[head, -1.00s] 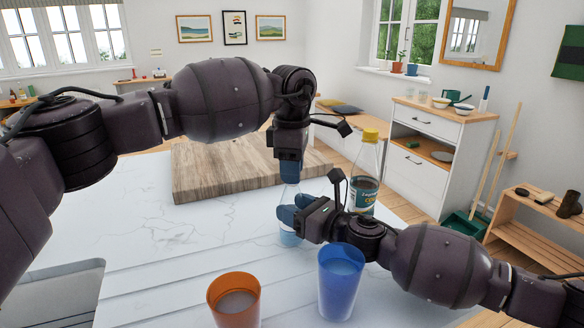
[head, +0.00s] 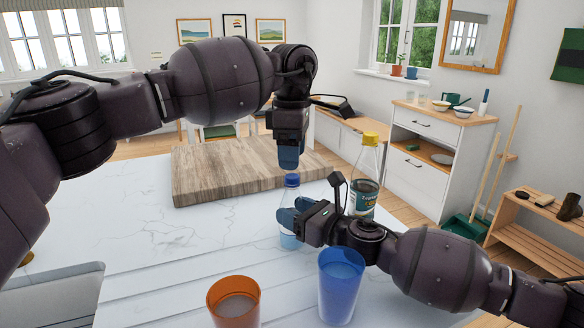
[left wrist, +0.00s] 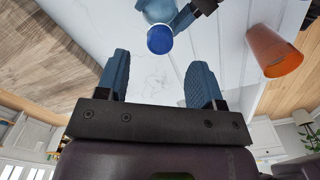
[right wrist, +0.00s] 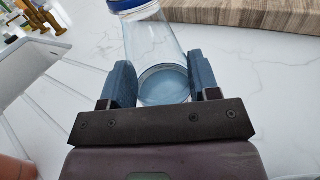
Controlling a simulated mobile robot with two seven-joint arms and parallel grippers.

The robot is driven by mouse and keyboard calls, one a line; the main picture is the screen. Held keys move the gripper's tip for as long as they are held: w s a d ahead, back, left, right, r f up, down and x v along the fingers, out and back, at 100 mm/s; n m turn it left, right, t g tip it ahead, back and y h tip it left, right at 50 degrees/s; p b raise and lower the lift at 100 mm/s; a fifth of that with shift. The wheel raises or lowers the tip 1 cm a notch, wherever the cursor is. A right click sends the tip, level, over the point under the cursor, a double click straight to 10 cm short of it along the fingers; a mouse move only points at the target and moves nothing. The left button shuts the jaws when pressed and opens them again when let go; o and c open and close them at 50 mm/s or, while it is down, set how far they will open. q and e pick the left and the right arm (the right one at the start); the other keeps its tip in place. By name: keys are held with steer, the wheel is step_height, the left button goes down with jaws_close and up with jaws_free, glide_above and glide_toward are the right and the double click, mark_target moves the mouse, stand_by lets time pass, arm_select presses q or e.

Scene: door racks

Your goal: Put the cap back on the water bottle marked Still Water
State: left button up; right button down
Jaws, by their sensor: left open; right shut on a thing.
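A clear water bottle (head: 291,216) stands upright on the white marble counter, with a blue cap (head: 292,180) on its mouth. My right gripper (head: 290,217) is shut around the bottle's body; the right wrist view shows the bottle (right wrist: 155,45) between its fingers, with the blue cap (right wrist: 128,4) at the top edge. My left gripper (head: 289,158) is open and empty just above the cap, fingers pointing down. In the left wrist view the blue cap (left wrist: 160,39) lies beyond the open fingers, apart from them. No label is readable on this bottle.
A yellow-capped bottle (head: 364,178) with a dark green label stands just behind my right gripper. An orange cup (head: 234,302) and a blue cup (head: 340,286) stand in front. A wooden board (head: 215,172) lies behind. The counter's left middle is clear.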

arm_select(q)
step_height(320, 180, up, 8)
steer(key=shift+f, duration=0.1)
stand_by(0.4)
arm_select(e)
steer(key=shift+c, duration=1.3)
jaws_free()
steer(key=p+v, duration=0.1)
steer(key=v, duration=0.8)
steer(key=shift+s+d, duration=0.1)
steer(key=shift+d, duration=0.1)
arm_select(q)
steer(key=shift+s+r, duration=0.25)
steer(key=shift+r, duration=0.6)
steer(key=shift+s+r, duration=0.25)
steer(key=shift+r, duration=0.6)
arm_select(e)
steer(key=shift+s+d, duration=0.4)
steer(key=shift+d, duration=0.1)
